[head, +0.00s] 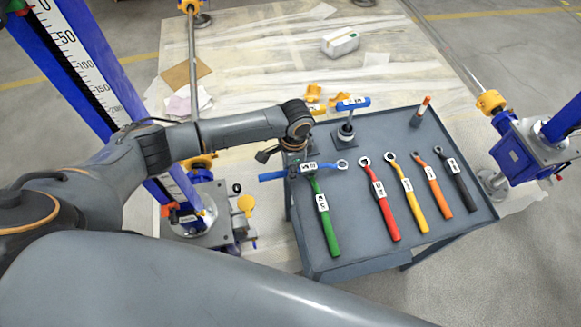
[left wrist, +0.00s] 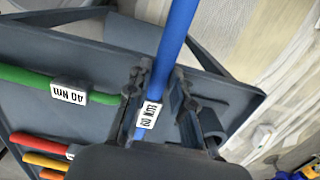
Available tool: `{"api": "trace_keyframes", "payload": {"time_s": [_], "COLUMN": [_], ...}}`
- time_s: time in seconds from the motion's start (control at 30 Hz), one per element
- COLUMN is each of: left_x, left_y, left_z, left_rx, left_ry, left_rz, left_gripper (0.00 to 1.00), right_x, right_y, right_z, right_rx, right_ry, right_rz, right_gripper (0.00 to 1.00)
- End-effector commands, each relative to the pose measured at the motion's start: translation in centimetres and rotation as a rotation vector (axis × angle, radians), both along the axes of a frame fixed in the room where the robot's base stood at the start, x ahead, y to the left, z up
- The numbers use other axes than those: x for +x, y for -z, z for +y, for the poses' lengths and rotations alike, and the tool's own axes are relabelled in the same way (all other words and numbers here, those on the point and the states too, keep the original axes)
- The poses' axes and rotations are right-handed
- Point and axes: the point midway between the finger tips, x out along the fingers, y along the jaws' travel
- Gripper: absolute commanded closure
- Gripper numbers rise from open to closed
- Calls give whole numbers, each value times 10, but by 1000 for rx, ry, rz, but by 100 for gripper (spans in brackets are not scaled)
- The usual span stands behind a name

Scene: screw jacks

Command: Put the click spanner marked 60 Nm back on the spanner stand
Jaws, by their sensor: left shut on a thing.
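The blue click spanner (head: 271,176) carries a white label that reads 60 Nm in the left wrist view (left wrist: 178,37). My left gripper (head: 292,160) is shut on its blue handle near the label; it also shows in the left wrist view (left wrist: 155,92). The spanner lies crosswise at the left edge of the grey spanner stand (head: 345,250), its ring end to the right and its handle end past the edge. It appears to be above the top end of the green spanner (head: 330,232); the exact height I cannot tell. My right gripper is not in view.
Red (head: 386,212), yellow (head: 411,205), orange (head: 434,192) and black (head: 462,190) spanners lie side by side on the stand. A post with a blue labelled top (head: 352,103) and an orange-topped peg (head: 421,110) stand at its back. Screw jacks (head: 535,150) flank it.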

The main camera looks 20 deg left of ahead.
Motion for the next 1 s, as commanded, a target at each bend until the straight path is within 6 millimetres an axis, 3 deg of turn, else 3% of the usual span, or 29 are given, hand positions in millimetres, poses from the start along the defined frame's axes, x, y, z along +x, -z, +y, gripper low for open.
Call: {"api": "trace_keyframes", "payload": {"time_s": [0.7,0.73,0.83,1.0], "left_x": [-1,-2,-2,-3], "left_y": [13,14,15,15], "left_z": [-1,0,0,0], "left_rx": [-2,0,0,0], "left_ry": [0,0,0,0], "left_rz": [0,2,4,5], "left_gripper": [100,76,56,55], "right_x": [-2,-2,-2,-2], "right_y": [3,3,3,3], "right_z": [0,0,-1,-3], "right_rx": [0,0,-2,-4], "right_ry": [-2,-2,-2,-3], "right_rz": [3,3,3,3], "right_gripper": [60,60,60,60]}}
